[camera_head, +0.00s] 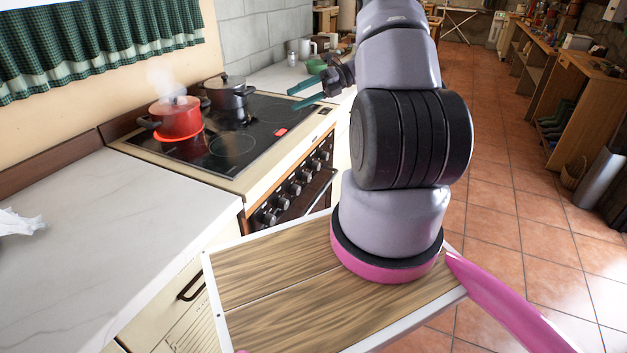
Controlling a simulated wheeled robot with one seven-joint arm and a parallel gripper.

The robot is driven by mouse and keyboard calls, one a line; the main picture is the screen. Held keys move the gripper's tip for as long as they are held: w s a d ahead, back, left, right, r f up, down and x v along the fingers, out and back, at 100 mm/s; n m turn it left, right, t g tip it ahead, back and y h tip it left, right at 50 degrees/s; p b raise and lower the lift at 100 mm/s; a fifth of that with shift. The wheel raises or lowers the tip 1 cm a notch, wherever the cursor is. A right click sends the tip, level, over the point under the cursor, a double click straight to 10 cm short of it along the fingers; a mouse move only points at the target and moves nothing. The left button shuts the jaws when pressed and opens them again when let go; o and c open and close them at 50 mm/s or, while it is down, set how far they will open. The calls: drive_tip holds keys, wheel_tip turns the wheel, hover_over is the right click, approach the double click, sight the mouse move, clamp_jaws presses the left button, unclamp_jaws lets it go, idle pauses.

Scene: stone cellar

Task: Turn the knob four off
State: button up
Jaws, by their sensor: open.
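The stove (240,185) stands left of my arm, with a row of several dark round knobs (295,188) along its front panel. The knobs carry no labels that I can read, so I cannot tell which is knob four or how it is turned. My gripper (292,97) has teal fingers, is open and empty, and shows in front of the counter beyond the stove, above the knob row in the picture. It appears apart from the knobs. A red pot (178,118) steams on a glowing red burner. A dark pot (229,94) stands at the back of the cooktop.
A white marble counter (110,215) fills the lower left, with a crumpled white cloth (18,222) at its edge. Wooden shelving (575,115) lines the right. The tiled floor (505,185) between is clear.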

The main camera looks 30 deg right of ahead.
drive_tip(key=d+f+m+t+y, duration=0.1)
drive_tip(key=d+f+m+t, duration=0.15)
drive_tip(key=f+m, duration=0.2)
drive_tip(key=w+d+f+m+t, duration=0.1)
drive_tip(key=d+f+m, duration=0.2)
drive_tip(key=f, duration=0.3)
drive_tip(key=d+f+m+t+y, duration=0.1)
drive_tip(key=d+f+m+t, duration=0.15)
drive_tip(key=f, duration=0.25)
drive_tip(key=m+t+h, duration=0.4)
drive_tip(key=m+t, duration=0.1)
drive_tip(key=m, duration=0.7)
approach(310, 178)
drive_tip(key=x, duration=0.8)
drive_tip(key=shift+w+a, duration=0.2)
drive_tip(key=shift+a, duration=0.1)
clamp_jaws()
